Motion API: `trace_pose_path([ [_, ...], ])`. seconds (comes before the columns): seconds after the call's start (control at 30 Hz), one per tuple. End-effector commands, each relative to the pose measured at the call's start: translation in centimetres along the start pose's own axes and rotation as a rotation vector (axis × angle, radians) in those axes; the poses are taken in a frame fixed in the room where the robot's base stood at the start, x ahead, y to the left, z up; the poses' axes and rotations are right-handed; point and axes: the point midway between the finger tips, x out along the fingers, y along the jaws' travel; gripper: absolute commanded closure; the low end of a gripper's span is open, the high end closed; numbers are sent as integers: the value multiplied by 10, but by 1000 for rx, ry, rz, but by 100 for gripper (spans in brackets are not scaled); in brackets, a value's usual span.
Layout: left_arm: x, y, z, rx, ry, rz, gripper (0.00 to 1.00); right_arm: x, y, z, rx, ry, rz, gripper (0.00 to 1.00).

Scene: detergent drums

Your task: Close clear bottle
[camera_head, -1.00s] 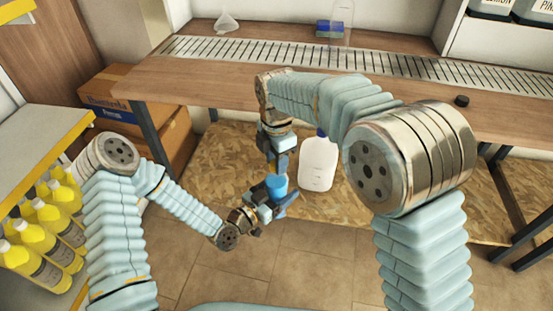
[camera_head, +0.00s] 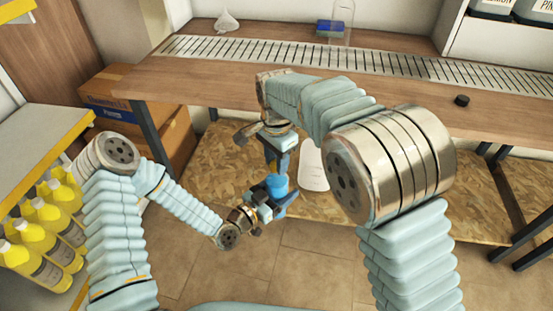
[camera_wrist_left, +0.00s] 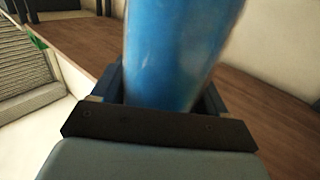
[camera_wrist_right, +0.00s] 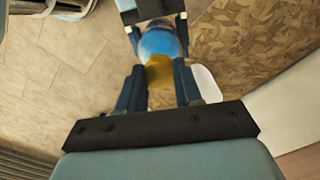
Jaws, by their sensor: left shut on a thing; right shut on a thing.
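My left gripper (camera_head: 270,196) is shut on a bottle filled with blue (camera_head: 277,186), low in the middle of the head view. The blue bottle fills the upper middle of the left wrist view (camera_wrist_left: 175,55). My right gripper (camera_head: 278,168) points down just above the bottle. In the right wrist view its fingers (camera_wrist_right: 160,82) are shut on a yellow-orange piece (camera_wrist_right: 160,72), which looks like a cap. The blue bottle (camera_wrist_right: 160,42) is directly beyond this piece. The bottle's mouth is hidden, so I cannot tell whether the cap touches it.
A wooden bench (camera_head: 225,88) with a slotted strip spans the back. It bears a clear empty bottle (camera_head: 344,12), a blue block (camera_head: 329,29), a funnel (camera_head: 226,22) and a black disc (camera_head: 462,100). A white jug (camera_head: 313,170) stands below. Yellow bottles (camera_head: 38,240) line the left shelf.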

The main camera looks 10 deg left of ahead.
Motion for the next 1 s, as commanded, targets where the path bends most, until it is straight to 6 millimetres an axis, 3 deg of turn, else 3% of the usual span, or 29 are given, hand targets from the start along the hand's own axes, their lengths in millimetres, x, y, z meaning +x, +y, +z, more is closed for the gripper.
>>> trace_pose_path([
  [0.07, 0, 1, -1, 2, 3, 4, 100, -1, -1, 0, 140, 1, -3, 100],
  [0.2, 0, 1, -1, 2, 3, 4, 100, -1, -1, 0, 139, 0, -4, 100],
  [0.23, 0, 1, -1, 2, 3, 4, 100, -1, -1, 0, 139, 0, -4, 64],
  [0.4, 0, 1, -1, 1, 3, 3, 100, 0, 0, 0, 138, 0, -3, 40],
  [0.67, 0, 0, -1, 1, 3, 1, 100, -1, 0, 0, 136, 0, -2, 40],
  [1.0, 0, 0, -1, 1, 3, 1, 100, -40, 0, 0, 136, 0, -3, 40],
])
